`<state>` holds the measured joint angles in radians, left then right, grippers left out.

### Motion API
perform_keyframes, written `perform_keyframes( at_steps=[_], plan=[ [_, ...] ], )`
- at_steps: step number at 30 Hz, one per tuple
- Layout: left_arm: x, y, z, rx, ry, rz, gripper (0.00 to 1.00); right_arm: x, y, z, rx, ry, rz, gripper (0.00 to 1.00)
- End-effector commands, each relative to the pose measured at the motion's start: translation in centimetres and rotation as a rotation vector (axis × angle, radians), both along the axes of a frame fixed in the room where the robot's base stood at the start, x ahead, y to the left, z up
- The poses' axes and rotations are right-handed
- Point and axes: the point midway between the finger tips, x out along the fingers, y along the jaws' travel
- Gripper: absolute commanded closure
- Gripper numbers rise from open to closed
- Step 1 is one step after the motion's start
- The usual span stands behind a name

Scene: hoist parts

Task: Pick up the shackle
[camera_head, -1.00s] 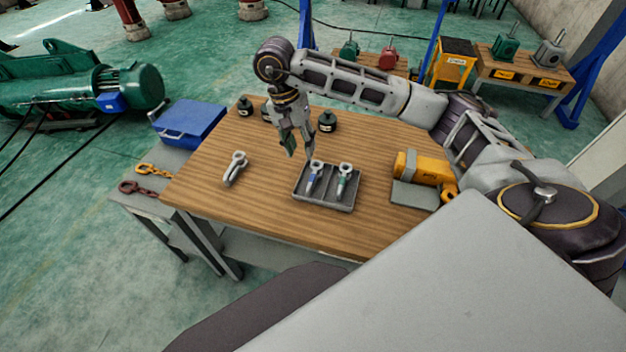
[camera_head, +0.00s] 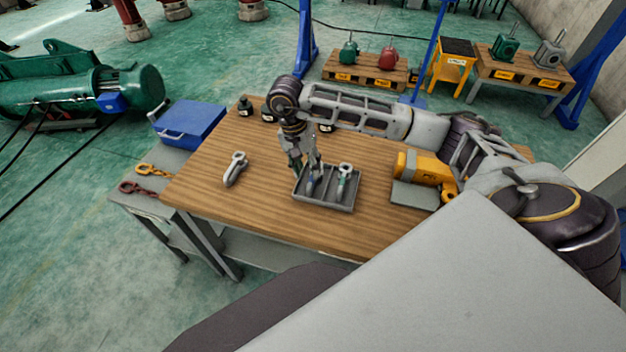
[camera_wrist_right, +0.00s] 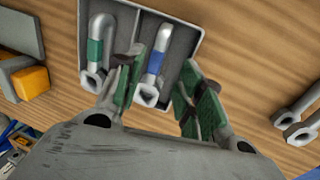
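A grey tray (camera_head: 327,204) on the wooden table holds two shackles in separate compartments. The blue-banded shackle (camera_head: 311,184) lies on the left in the head view, and the green-banded shackle (camera_head: 344,180) on the right. A plain grey shackle (camera_head: 235,169) lies on the table left of the tray. My right gripper (camera_head: 306,172) is over the tray's left part. In the right wrist view its open fingers (camera_wrist_right: 157,90) stand on either side of the blue-banded shackle (camera_wrist_right: 154,66), with gaps visible. The green-banded shackle (camera_wrist_right: 97,52) is outside the fingers. My left gripper is not in view.
A yellow device (camera_head: 425,166) on a grey base stands right of the tray. A blue case (camera_head: 190,122) and orange and dark red shackles or hooks (camera_head: 142,188) are on the left side table. The front table strip is clear.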

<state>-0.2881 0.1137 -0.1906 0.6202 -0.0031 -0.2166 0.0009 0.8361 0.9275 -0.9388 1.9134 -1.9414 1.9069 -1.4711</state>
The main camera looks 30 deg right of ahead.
Motion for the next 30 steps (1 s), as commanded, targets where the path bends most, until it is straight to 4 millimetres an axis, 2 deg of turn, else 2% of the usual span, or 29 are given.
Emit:
perform_keyframes(
  at_steps=[16, 30],
  plan=[
    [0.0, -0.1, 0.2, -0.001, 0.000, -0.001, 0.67, -0.2, -0.3, -0.6, -0.001, 0.001, 0.000, 0.62],
    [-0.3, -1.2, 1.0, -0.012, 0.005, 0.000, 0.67, -1.0, -1.2, -4.4, 0.000, 0.001, -0.001, 0.62]
  ],
)
